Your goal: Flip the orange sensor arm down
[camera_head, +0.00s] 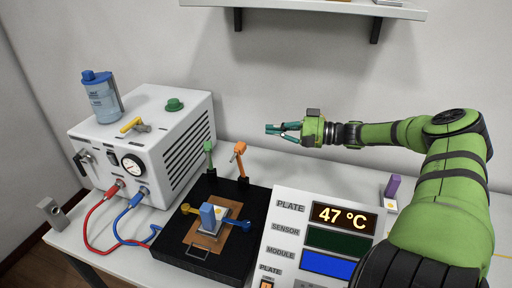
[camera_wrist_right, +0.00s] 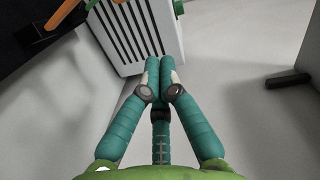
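The orange sensor arm (camera_head: 241,160) stands raised at the back edge of the black plate fixture (camera_head: 181,254) in the head view, with its tip at the upper end. In the right wrist view an orange bar (camera_wrist_right: 58,18) at the top left appears to be the same arm. My right gripper (camera_head: 272,130) is above and to the right of the orange arm in the head view, apart from it, pointing left. Its teal fingers meet at the tips in the right wrist view (camera_wrist_right: 160,62), with nothing between them. My left gripper is not in view.
A green arm (camera_head: 208,153) stands left of the orange one. A yellow arm (camera_head: 190,209) and a blue block (camera_head: 208,217) are at the plate's middle. The white chiller box (camera_head: 185,125) is to the left. A display panel (camera_head: 290,195) reads 47 °C. A shelf (camera_head: 310,6) hangs above.

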